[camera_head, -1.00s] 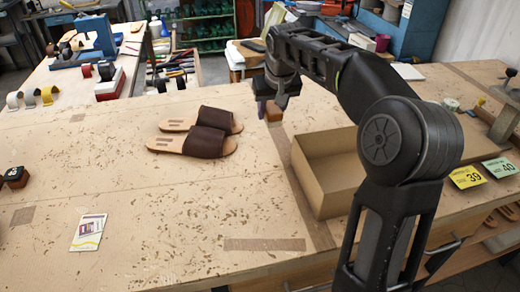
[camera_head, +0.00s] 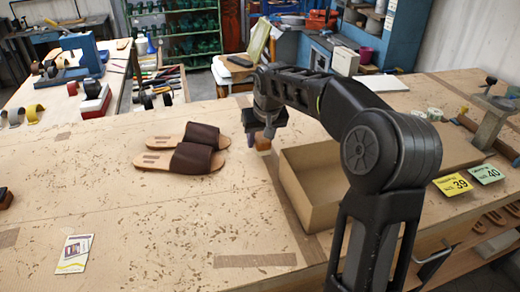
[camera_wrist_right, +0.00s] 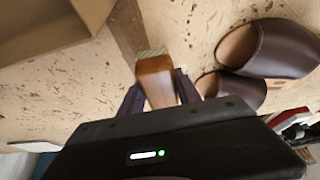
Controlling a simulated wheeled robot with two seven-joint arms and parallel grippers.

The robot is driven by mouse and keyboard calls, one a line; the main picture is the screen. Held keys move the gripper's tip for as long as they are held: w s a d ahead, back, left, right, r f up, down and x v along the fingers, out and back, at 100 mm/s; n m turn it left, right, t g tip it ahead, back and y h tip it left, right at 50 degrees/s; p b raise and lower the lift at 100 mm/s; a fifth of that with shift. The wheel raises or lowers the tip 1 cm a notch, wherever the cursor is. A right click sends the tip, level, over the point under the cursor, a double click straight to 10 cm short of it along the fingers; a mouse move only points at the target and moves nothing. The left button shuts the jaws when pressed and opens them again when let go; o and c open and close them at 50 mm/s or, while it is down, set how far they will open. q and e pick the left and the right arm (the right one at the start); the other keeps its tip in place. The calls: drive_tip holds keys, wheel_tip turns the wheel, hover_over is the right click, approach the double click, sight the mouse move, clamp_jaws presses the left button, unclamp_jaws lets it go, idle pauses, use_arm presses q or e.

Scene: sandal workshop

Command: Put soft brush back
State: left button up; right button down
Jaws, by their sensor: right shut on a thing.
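My right gripper (camera_head: 264,132) is shut on a brush with a brown wooden body (camera_head: 263,145), just left of the open cardboard box. In the right wrist view the brush (camera_wrist_right: 156,82) stands out between the dark fingers (camera_wrist_right: 157,95), with pale bristles at its far end. The bristle end is over or on the bench top; I cannot tell whether it touches. My left gripper is not in view.
A pair of brown sandals (camera_head: 192,158) lies left of the brush on the workbench (camera_head: 130,220). The open cardboard box (camera_head: 310,207) stands to the right. A card (camera_head: 74,253) lies front left. The front middle of the bench is clear.

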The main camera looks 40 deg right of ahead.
drive_tip(key=shift+f, duration=1.85)
drive_tip(key=shift+f, duration=0.2)
drive_tip(key=c, duration=0.9)
unclamp_jaws()
drive_tip(key=shift+o, duration=0.2)
drive_tip(key=shift+r, duration=0.2)
drive_tip(key=shift+s+r, duration=0.15)
drive_tip(key=shift+r, duration=0.35)
drive_tip(key=v, duration=1.1)
drive_tip(key=shift+b, duration=0.3)
